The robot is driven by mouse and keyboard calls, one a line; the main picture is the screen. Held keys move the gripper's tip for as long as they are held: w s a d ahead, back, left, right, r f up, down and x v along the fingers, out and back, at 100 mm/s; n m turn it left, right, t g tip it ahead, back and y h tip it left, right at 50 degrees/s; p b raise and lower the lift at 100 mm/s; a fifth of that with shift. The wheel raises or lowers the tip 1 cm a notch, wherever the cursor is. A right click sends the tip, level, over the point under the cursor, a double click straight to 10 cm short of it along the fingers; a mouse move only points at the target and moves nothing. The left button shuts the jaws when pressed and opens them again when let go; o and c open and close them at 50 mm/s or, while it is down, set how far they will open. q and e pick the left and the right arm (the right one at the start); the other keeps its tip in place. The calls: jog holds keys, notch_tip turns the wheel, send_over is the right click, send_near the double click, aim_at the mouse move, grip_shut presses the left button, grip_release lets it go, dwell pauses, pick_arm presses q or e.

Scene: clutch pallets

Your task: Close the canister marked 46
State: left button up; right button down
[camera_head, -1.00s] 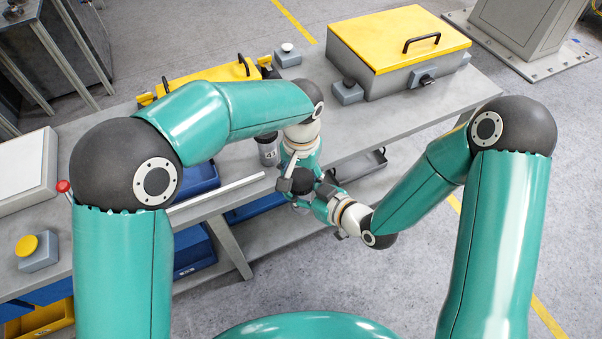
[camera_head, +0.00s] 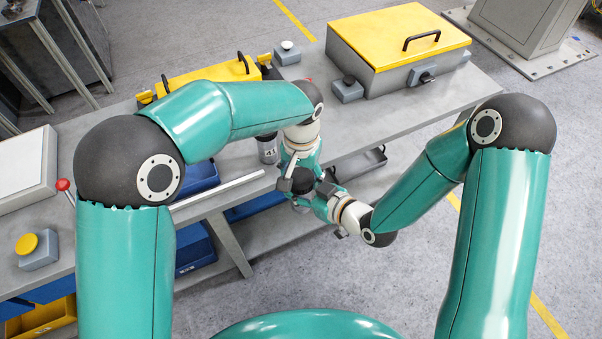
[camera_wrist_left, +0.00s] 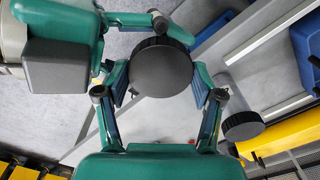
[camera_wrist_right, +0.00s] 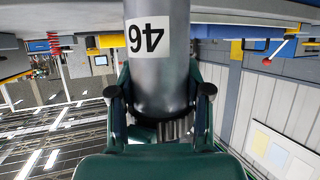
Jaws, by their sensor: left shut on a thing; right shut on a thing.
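The canister marked 46 (camera_wrist_right: 157,75) is a grey metal cylinder with a white label, which appears upside down in the right wrist view. My right gripper (camera_wrist_right: 158,98) is shut around its body. A round black lid (camera_wrist_left: 160,68) shows from above in the left wrist view, between the fingers of my left gripper (camera_wrist_left: 160,82), which is shut on it. The lid's ridged edge (camera_wrist_right: 178,130) shows at the canister's end in the right wrist view. I cannot tell how tightly it sits. In the head view the black lid (camera_head: 301,181) is in front of the workbench, where both grippers meet.
A second grey canister (camera_head: 268,150) with a black lid stands on the workbench (camera_head: 370,130) behind my left wrist; it also shows in the left wrist view (camera_wrist_left: 242,122). A yellow-lidded box (camera_head: 400,50) stands at the back. Blue bins (camera_head: 195,250) hang under the bench.

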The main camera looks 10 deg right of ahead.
pick_arm(q)
jog(key=shift+o, duration=0.2)
jog(key=shift+a+f, duration=0.15)
jog(key=shift+f, duration=0.15)
jog(key=shift+r, duration=0.3)
jog(key=shift+c, duration=0.6)
jog(key=shift+r, duration=0.1)
jog(key=shift+c, duration=1.1)
jog(key=shift+s+d+r, duration=0.2)
jog(key=shift+r, duration=0.3)
jog(key=shift+w+a+f, duration=0.1)
jog(key=shift+a+f, duration=0.05)
jog(key=shift+f, duration=0.75)
jog(key=o, duration=0.9)
jog(key=shift+o, duration=0.3)
jog(key=shift+r, duration=0.1)
